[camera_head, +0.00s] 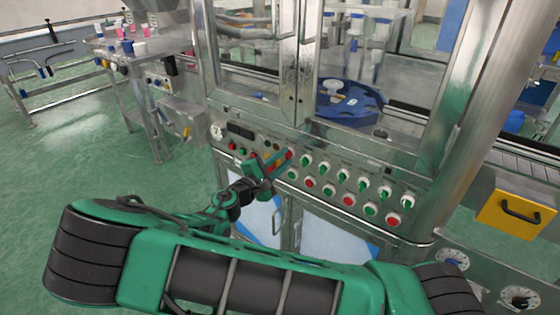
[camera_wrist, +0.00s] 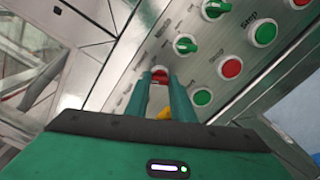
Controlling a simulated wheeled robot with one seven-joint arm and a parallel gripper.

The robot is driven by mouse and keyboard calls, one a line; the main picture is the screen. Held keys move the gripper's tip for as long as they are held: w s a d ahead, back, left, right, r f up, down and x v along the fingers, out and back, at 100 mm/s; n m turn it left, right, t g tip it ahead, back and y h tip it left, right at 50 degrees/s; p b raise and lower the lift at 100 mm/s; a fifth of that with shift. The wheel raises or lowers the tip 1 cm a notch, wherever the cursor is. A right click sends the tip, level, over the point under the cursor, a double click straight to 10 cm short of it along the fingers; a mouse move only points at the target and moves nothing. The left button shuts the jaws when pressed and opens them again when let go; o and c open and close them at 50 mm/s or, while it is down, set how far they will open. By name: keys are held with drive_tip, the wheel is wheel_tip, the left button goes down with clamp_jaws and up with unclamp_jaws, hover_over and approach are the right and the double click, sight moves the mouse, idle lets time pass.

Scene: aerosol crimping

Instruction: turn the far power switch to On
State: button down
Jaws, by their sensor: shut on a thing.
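The control panel (camera_head: 330,180) runs along the front of the steel machine. A red switch (camera_wrist: 159,76) sits between the fingertips of my gripper (camera_wrist: 160,80) in the wrist view, and the jaws are closed on it. In the head view the same red switch (camera_head: 289,154) shows at my gripper (camera_head: 281,159), near the left part of the panel. A yellow part (camera_wrist: 165,113) shows between the fingers, nearer to my palm. The fingers hide much of the switch, and I cannot read its position or its label.
Green switch knobs (camera_wrist: 186,45) and red and green push buttons (camera_wrist: 230,69) lie close to the right of my fingers. Cabinet doors (camera_head: 340,245) are below the panel. Glass doors above enclose a blue turntable (camera_head: 350,103). Open green floor lies left.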

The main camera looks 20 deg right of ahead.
drive_tip(key=m, duration=0.5)
drive_tip(key=shift+d+f, duration=0.1)
drive_tip(key=shift+d, duration=0.1)
drive_tip(key=m, duration=0.6)
drive_tip(key=shift+f+m, duration=0.1)
drive_tip(key=shift+m, duration=0.2)
idle(0.3)
drive_tip(key=c, duration=1.5)
unclamp_jaws()
drive_tip(key=shift+a, duration=0.1)
